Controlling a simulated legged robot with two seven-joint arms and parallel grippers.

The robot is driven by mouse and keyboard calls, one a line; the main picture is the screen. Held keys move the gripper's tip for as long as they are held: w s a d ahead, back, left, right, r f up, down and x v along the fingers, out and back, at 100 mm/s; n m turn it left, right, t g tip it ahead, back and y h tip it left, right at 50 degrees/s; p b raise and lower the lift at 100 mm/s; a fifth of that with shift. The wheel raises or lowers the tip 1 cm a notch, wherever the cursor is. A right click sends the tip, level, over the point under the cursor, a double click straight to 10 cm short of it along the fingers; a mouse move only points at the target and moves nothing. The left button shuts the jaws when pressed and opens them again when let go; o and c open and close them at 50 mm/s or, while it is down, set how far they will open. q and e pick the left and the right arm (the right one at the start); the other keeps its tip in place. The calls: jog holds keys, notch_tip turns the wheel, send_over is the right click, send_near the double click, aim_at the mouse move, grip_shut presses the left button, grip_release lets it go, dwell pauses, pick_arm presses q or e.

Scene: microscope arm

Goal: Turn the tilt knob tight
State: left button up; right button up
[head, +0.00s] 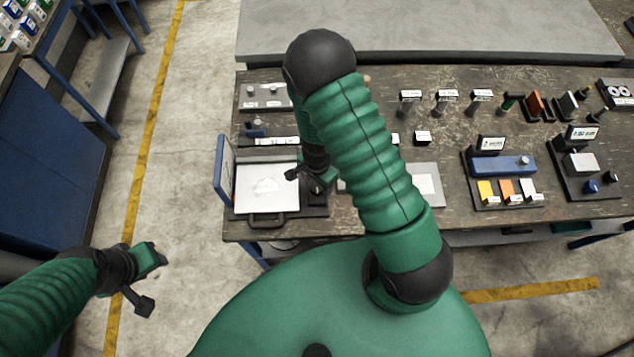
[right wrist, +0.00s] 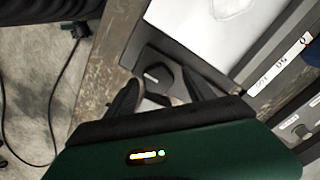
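My right gripper (head: 306,180) reaches down to the right side of a flat dark device with a white plate (head: 266,187), near the table's front. In the right wrist view its two dark fingers (right wrist: 160,82) stand apart. A dark rounded part (right wrist: 152,70) with a small pale label shows between and just beyond the fingertips; it may be the tilt knob, but I cannot tell for sure. I cannot tell whether the fingers touch it. My left gripper (head: 148,277) is open and empty, over the floor left of the table.
The worn table (head: 450,205) holds a blue device (head: 500,166) with coloured blocks and a dark stand (head: 585,165) at the right. Several small labelled items stand along the back. A blue upright panel (head: 224,170) borders the white plate on the left.

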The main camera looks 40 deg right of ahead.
aim_at(317, 185)
notch_tip(317, 185, up, 17)
jog(key=p, duration=0.2)
jog(key=shift+f+p, duration=0.15)
jog(key=shift+p, duration=0.15)
